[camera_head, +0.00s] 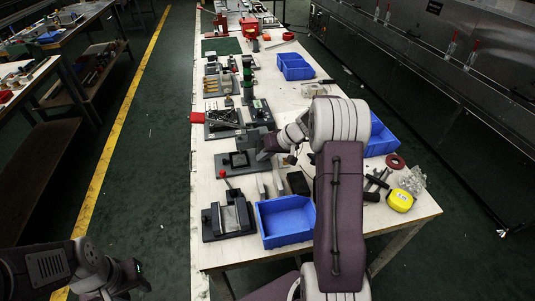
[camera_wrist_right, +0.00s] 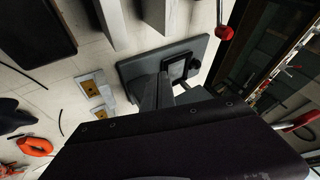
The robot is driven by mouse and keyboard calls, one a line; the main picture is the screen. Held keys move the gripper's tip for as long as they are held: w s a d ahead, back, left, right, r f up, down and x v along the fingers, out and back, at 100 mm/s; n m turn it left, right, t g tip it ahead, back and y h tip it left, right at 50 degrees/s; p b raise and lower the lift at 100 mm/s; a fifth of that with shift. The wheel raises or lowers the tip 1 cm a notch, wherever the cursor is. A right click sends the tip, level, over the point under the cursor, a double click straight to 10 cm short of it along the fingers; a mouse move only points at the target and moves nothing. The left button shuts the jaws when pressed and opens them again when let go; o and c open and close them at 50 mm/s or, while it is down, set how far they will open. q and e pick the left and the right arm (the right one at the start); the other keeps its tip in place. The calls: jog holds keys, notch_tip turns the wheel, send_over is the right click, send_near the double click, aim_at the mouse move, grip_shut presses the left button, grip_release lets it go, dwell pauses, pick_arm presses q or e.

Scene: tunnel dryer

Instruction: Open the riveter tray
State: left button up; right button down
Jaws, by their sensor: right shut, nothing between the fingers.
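A grey fixture with a black square part (camera_head: 239,159) stands at the left side of the white table; I take it for the riveter, but cannot be sure. My right gripper (camera_head: 264,147) is at its right edge, shut and empty. In the right wrist view the fixture's grey plate (camera_wrist_right: 130,70) and black square frame (camera_wrist_right: 184,66) lie just beyond the gripper's fingers (camera_wrist_right: 165,92). I cannot tell whether the fingers touch it. The end of my left arm (camera_head: 112,277) is low at the left, off the table, its fingers too dark to read.
A fixture with a red-knobbed lever (camera_head: 229,217) stands nearer. A blue bin (camera_head: 286,221) is right of it, with more blue bins (camera_head: 293,66) behind. My right arm crosses above the table.

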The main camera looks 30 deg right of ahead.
aim_at(239, 166)
jog(key=x, duration=0.4)
jog(key=shift+f, duration=0.15)
jog(key=shift+a, duration=0.1)
jog(key=a+b, duration=0.1)
jog(key=a, duration=0.1)
jog(key=w+a+b, duration=0.1)
jog(key=a+b, duration=0.1)
jog(key=a, duration=0.1)
jog(key=shift+w+a+f, duration=0.1)
jog(key=shift+w+f, duration=0.05)
jog(key=shift+w+a, duration=0.1)
jog(key=shift+a, duration=0.3)
jog(key=shift+d, duration=0.1)
